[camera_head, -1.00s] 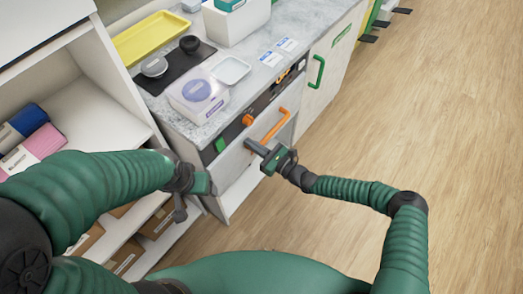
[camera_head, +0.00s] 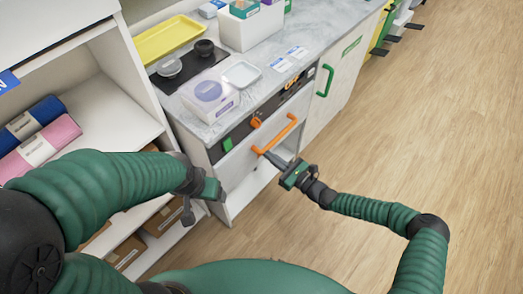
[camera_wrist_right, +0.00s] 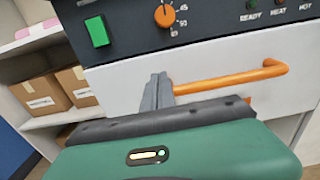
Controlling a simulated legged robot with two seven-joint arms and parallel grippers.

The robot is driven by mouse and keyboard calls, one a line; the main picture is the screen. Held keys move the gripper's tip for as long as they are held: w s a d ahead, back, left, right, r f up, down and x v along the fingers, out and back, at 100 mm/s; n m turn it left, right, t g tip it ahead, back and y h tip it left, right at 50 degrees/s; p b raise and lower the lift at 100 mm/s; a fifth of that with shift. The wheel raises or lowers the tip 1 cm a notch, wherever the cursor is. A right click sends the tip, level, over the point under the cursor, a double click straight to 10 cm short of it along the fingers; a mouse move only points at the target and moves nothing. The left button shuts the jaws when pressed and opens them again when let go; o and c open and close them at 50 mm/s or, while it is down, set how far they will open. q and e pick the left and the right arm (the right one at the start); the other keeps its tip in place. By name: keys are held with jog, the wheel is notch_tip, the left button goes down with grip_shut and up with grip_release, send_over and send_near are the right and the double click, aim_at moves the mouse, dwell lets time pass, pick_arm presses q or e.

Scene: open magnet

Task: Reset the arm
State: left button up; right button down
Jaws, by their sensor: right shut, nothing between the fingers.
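My right gripper (camera_head: 268,156) is shut and empty, close in front of the orange bar handle (camera_head: 277,134) on the appliance's white front. In the right wrist view its grey fingers (camera_wrist_right: 157,93) are together and overlap the left end of the orange handle (camera_wrist_right: 232,79). I cannot tell whether they touch it. My left gripper (camera_head: 190,212) hangs beside the shelf unit, left of the appliance; its finger opening is not clear.
The appliance (camera_head: 238,160) has a dark control strip with a green switch (camera_wrist_right: 97,31) and an orange knob (camera_wrist_right: 165,16). A marble counter (camera_head: 255,68) holds a white box (camera_head: 210,98) and a yellow tray (camera_head: 168,39). Shelves (camera_head: 108,115) stand left. Wooden floor at right is clear.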

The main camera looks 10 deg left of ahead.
jog(key=w+d+v, duration=0.1)
jog(key=v, duration=0.5)
jog(key=s+d+r+n+g+h+p, duration=0.1)
jog(key=s+n+g+h+p, duration=0.1)
jog(key=s+n+g, duration=0.5)
jog(key=s+d+r+n+g+h+p, duration=0.15)
jog(key=s+n+g, duration=0.25)
jog(key=s+n, duration=0.4)
pick_arm(q)
jog(key=w+p+v, duration=0.2)
jog(key=p+v, duration=0.3)
jog(key=v, duration=0.3)
jog(key=shift+w+d+r, duration=0.25)
jog(key=shift+w+r, duration=0.05)
jog(key=shift+r, duration=0.3)
pick_arm(e)
jog(key=s+d+r+n+t+h, duration=0.1)
jog(key=d+r+n+h, duration=0.3)
jog(key=d+r, duration=0.4)
jog(key=s+d+r+n+t+h, duration=0.2)
jog(key=s+d+r+n+h, duration=0.2)
jog(key=d+r+h, duration=0.3)
notch_tip(320, 180, up, 5)
jog(key=shift+d+r+n+t, duration=0.1)
jog(key=shift+d+n+t, duration=0.25)
jog(key=shift+n, duration=0.45)
